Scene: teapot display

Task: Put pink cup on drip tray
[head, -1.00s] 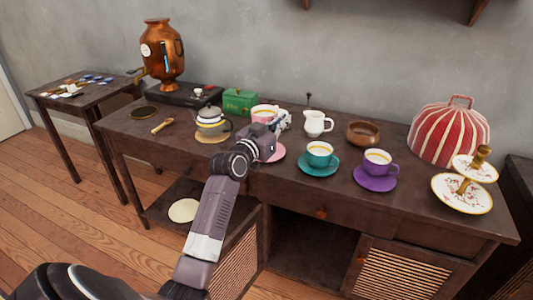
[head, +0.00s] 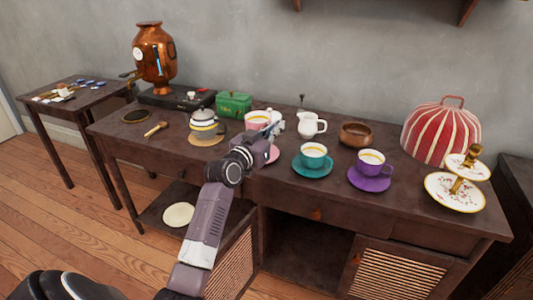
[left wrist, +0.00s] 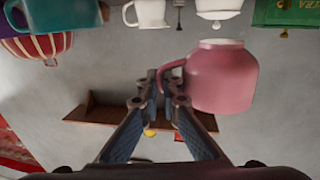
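The pink cup (head: 258,118) is off its pink saucer (head: 272,154) and in the air above the table. In the left wrist view, which is upside down, the pink cup (left wrist: 222,80) shows its pale foot with nothing under it. My left gripper (left wrist: 160,75) is closed at the cup's handle, with the cup body beside the fingers. In the head view my left gripper (head: 270,130) partly covers the cup. A round dark dish with a lighter rim, which looks like the drip tray (head: 135,117), lies at the table's left end. My right gripper is not in view.
A copper samovar (head: 154,58) stands on a black base (head: 185,97) behind the dish. A striped teapot (head: 204,123), wooden tool (head: 155,129) and green box (head: 234,105) stand between. Teal (head: 313,155) and purple (head: 371,162) cups are to the right.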

